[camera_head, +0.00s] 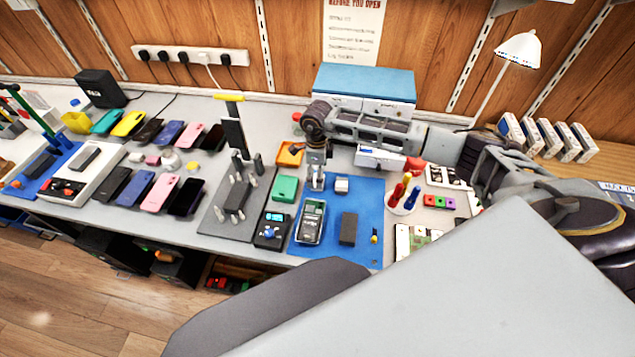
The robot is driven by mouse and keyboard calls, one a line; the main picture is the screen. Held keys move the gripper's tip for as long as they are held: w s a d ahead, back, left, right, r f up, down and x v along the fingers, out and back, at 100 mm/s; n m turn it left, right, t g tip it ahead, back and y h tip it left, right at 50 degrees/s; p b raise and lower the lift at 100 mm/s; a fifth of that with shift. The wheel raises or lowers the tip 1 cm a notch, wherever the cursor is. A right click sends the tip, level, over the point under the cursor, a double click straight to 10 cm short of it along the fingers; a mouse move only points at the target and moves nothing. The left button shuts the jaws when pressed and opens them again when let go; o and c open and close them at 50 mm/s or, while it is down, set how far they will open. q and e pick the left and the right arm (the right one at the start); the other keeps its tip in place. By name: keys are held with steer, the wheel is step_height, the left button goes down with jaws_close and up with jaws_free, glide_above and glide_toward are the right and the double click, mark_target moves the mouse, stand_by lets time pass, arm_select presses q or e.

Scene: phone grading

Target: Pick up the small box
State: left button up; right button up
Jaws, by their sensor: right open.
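Several slim white boxes with dark sides (547,137) stand upright in a row on the wooden shelf at the right back. A small white block (341,185) sits on the blue mat (371,215), and a black box (101,89) stands at the far left back. I cannot tell which of these is the small box. My left gripper is not in view.
A white lamp (520,48) leans over the right back.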

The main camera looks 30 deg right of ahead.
step_height(320, 180, down, 4)
steer(key=shift+r, duration=0.2)
steer(key=shift+f, duration=0.15)
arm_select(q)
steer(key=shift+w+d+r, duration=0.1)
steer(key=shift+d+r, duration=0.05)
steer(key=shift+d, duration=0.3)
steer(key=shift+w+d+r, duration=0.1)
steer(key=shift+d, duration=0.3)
arm_select(e)
steer(key=c, duration=0.9)
